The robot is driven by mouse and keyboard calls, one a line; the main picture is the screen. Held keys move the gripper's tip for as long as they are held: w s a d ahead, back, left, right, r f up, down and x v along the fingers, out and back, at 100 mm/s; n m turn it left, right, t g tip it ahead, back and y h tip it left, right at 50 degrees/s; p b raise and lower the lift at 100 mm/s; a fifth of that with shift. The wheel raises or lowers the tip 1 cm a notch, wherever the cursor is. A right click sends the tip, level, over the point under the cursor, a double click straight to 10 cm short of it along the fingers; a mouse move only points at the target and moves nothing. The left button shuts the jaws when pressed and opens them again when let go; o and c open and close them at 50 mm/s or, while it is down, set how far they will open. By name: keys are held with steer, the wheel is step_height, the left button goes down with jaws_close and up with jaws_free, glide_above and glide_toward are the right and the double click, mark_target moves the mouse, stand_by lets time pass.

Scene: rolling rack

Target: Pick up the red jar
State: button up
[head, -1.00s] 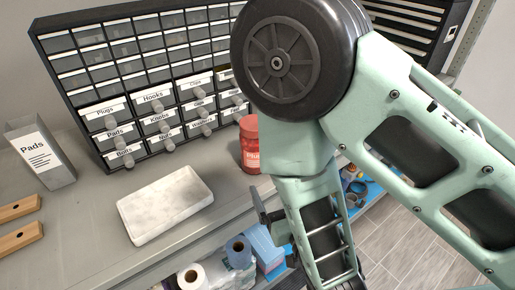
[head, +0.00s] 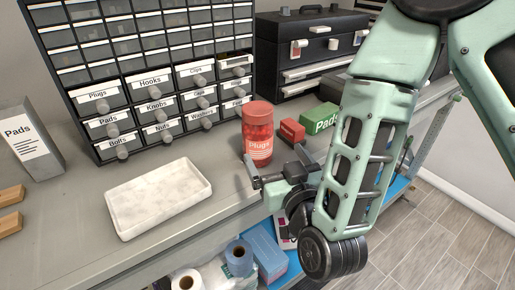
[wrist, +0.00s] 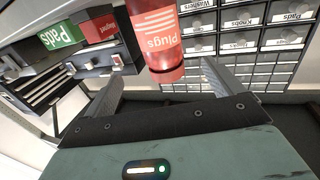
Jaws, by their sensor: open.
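The red jar (head: 258,131) is a see-through red cylinder with a "Plugs" label, upright on the grey shelf in front of the drawer cabinet. My gripper (head: 275,168) is open at the shelf's front edge, its fingers pointing at the jar's lower part. In the wrist view the jar (wrist: 155,35) appears between and beyond the two fingers of my gripper (wrist: 160,78). The fingers look empty. I cannot tell whether one of them touches the jar.
A white tray (head: 121,208) lies to the left on the shelf. A red box (head: 292,130) and a green "Pads" box (head: 320,118) stand right of the jar. The drawer cabinet (head: 153,107) is behind. Paper rolls (head: 239,258) sit on a lower shelf.

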mark_target(258, 131)
steer(key=w+b, duration=0.1)
steer(key=b, duration=0.2)
steer(key=shift+f, duration=0.25)
steer(key=x, duration=0.1)
steer(key=p+x, duration=0.1)
steer(key=x, duration=0.1)
steer(key=shift+w+a+r, duration=0.2)
steer(key=shift+a+r, duration=0.05)
steer(key=shift+r, duration=0.15)
steer(key=shift+f+p+x, duration=0.2)
steer(key=shift+p+x, duration=0.55)
steer(key=shift+x, duration=0.9)
steer(key=shift+f+p+x, duration=0.2)
steer(key=shift+p+x, duration=0.5)
steer(key=shift+x, duration=0.95)
steer(key=c, duration=1.3)
steer(key=shift+r, duration=0.1)
